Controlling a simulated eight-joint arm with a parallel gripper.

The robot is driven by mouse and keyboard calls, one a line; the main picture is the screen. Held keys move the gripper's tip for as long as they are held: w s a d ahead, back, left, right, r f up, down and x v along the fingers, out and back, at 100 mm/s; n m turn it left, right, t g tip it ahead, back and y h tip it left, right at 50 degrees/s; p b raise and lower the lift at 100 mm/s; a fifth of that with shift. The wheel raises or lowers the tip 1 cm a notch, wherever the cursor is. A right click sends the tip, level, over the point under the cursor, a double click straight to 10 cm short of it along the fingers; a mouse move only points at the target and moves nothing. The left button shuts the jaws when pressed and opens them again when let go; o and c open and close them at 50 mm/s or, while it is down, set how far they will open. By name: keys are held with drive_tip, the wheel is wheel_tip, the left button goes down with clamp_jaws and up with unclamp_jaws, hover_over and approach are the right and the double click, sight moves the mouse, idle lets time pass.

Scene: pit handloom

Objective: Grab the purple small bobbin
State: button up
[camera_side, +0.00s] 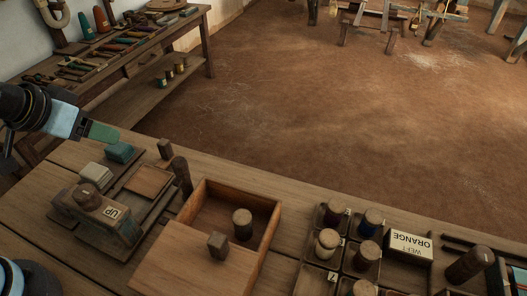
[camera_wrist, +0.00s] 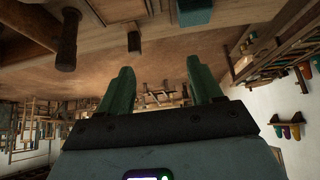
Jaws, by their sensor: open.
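My gripper (camera_side: 104,133) is at the left of the side view, above the far left part of the bench. Its two green fingers stand apart and empty in the wrist view (camera_wrist: 162,88). Several small bobbins stand in a dark compartment tray at the lower right of the side view, well away from my gripper. One bobbin with dark bluish or purplish thread (camera_side: 370,222) is in the back row. I cannot tell for sure whether it is the purple one. Another dark bobbin (camera_side: 242,224) stands in the open wooden box. No bobbin is between my fingers.
A teal block (camera_side: 120,152) lies just under my gripper. Near it are a block marked UP (camera_side: 112,212) and an upright dark peg (camera_side: 182,175). The half-covered wooden box (camera_side: 272,232) lies between my gripper and the tray.

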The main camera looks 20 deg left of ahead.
drive_tip(key=w+d+r+m+g+h, duration=0.1)
drive_tip(key=w+d+m+g+h, duration=0.15)
drive_tip(key=w+d+m, duration=0.35)
drive_tip(key=m+g+h, duration=0.8)
drive_tip(key=m+h, duration=0.3)
drive_tip(key=m, duration=0.4)
approach(338, 206)
drive_tip(key=x, duration=0.4)
drive_tip(key=shift+s+d+f, duration=0.2)
drive_tip(key=shift+d+f, duration=0.05)
drive_tip(key=shift+d, duration=0.05)
drive_tip(key=shift+x, duration=2.7)
drive_tip(key=shift+w+y, duration=0.15)
drive_tip(key=shift+y, duration=0.1)
drive_tip(key=c, duration=1.1)
drive_tip(key=shift+o, duration=0.2)
drive_tip(key=shift+r, duration=0.15)
